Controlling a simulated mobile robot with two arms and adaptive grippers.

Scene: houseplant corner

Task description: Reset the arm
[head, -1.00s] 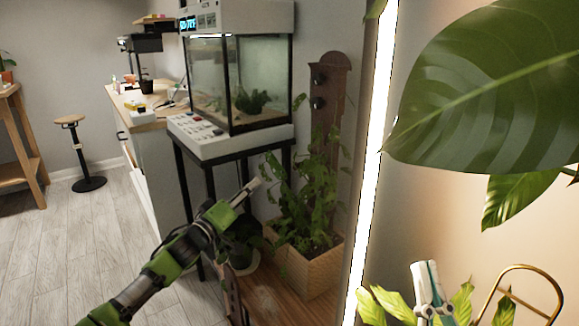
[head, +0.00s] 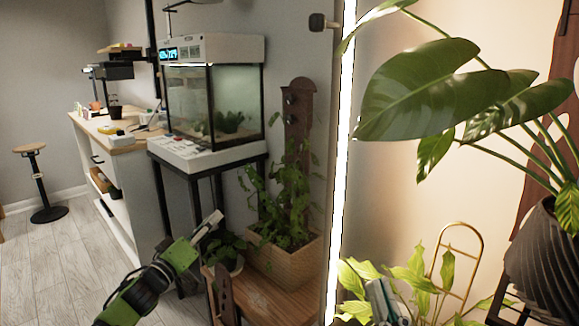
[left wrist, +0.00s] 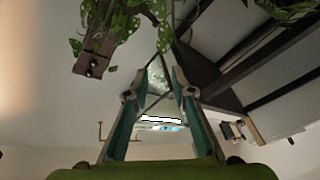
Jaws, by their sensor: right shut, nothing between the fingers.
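My left gripper (head: 209,227) reaches in from the lower left on its green and black arm. In the head view it is seen side-on, in front of the plants below the tank stand. In the left wrist view its two teal-edged fingers (left wrist: 162,72) converge toward the tips with a narrow gap, and nothing is held between them. My right gripper (head: 384,303) shows only partly at the bottom edge, among leaves. Its pale, teal-edged fingers are together and hold nothing.
A glass tank (head: 213,105) stands on a black frame. A brass hoop (head: 456,250) and a dark ribbed pot (head: 540,262) are at right.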

